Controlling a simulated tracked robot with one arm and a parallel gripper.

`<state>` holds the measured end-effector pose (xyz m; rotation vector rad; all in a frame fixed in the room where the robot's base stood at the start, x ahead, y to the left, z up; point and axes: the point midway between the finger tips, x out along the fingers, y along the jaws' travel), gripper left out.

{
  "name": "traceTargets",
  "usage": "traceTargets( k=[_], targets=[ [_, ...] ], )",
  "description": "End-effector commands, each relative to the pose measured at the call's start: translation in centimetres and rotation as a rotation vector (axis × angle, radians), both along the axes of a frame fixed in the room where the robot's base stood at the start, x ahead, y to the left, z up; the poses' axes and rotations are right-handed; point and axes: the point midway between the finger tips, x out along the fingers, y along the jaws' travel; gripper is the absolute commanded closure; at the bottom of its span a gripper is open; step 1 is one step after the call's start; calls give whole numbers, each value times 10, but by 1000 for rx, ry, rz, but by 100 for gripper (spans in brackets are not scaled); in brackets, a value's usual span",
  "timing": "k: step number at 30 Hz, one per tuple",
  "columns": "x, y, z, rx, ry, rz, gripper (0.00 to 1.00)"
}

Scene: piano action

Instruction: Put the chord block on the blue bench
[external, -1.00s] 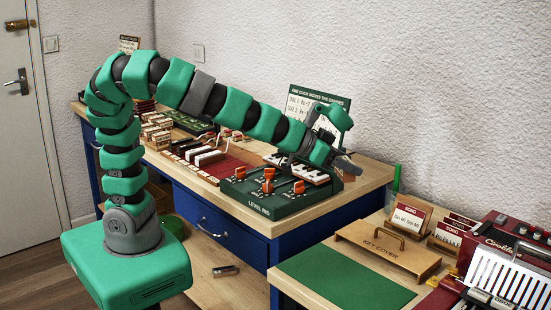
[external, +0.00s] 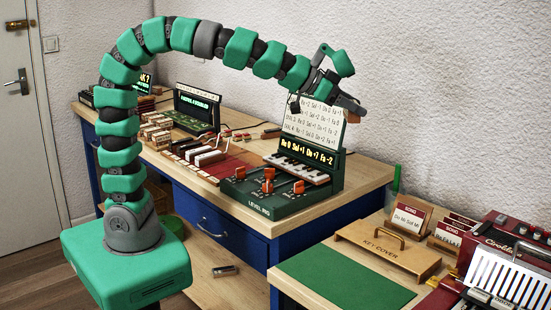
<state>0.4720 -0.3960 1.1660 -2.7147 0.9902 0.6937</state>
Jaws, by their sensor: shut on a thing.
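My gripper (external: 350,108) is raised in front of the sign behind the level rig. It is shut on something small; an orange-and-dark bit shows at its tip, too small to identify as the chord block. The blue bench (external: 368,181) has a wooden top and blue sides, and stands along the wall. My gripper is above its right part, clear of the top. Several small wooden blocks (external: 155,130) stand at its left middle; I cannot tell whether one is the chord block.
The green level rig (external: 262,199), with orange knobs and a lit display, fills the bench's right part. A red mat (external: 228,167) with white-topped pieces lies left of it. The front table holds a key cover (external: 388,252), song cards and a bare green mat (external: 340,285).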

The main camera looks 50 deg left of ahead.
Motion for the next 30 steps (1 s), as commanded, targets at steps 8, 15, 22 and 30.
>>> traceTargets(
  k=[8, 15, 22, 30],
  targets=[
    [4, -13, -11, 0, 2, -36, 60],
    [5, -65, -68, 1, 9, -220, 60],
    [-7, -93, -108, -2, 3, -357, 60],
    [-18, -108, -132, -3, -2, -444, 60]
  ],
)
